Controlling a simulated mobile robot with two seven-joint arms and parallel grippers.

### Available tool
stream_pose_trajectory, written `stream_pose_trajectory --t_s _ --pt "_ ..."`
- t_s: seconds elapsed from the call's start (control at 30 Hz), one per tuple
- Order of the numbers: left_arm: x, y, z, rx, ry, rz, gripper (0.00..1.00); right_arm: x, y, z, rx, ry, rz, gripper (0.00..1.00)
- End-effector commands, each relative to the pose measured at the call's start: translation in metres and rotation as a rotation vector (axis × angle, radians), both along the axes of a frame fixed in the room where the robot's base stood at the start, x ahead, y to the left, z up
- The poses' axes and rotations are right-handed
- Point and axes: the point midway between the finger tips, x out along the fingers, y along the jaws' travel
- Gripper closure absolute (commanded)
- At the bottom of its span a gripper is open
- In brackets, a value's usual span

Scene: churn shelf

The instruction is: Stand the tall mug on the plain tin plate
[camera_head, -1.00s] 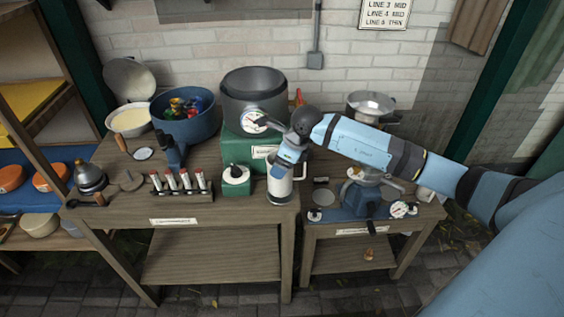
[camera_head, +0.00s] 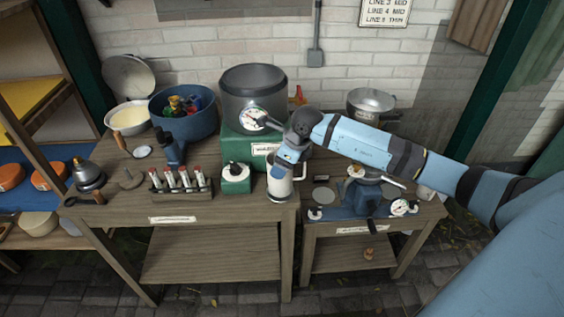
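The tall mug (camera_head: 279,185), a pale upright cylinder with a handle on its right side, is at the front right corner of the left table. My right gripper (camera_head: 288,160) is at the top of the mug and hides its rim. The fingertips are too small and covered to show whether they are closed on it. A thin metal rim shows at the mug's foot; I cannot tell whether it is a plate or the mug's base. Flat grey discs (camera_head: 322,196) lie on the right table; I cannot tell which is the plain tin plate. My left gripper is not in view.
Close behind the mug are a green block (camera_head: 240,147) bearing a large grey pot (camera_head: 254,88) and a dial. A rack of red-topped vials (camera_head: 181,181) stands left. A blue device (camera_head: 362,198) and a dial (camera_head: 400,207) crowd the right table. A gap separates the tables.

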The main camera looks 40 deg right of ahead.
Motion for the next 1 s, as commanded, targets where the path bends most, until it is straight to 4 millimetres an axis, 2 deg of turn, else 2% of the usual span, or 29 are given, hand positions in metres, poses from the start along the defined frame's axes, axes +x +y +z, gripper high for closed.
stream_pose_trajectory --t_s 0.27,0.3,0.4,1.0 --pt "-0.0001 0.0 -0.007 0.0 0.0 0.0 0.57 0.0003 -0.0003 -0.0074 0.0 -0.001 0.0 0.71" --pt "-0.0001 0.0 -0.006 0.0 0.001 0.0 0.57 0.0004 -0.0003 -0.0062 0.0 -0.001 0.0 0.21" --pt "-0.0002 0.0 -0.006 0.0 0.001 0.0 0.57 0.0003 -0.0003 -0.0061 0.0 -0.001 0.0 0.0" --pt "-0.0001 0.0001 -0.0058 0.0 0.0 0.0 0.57 0.0001 0.0 -0.0067 0.0 0.0 0.0 0.0"
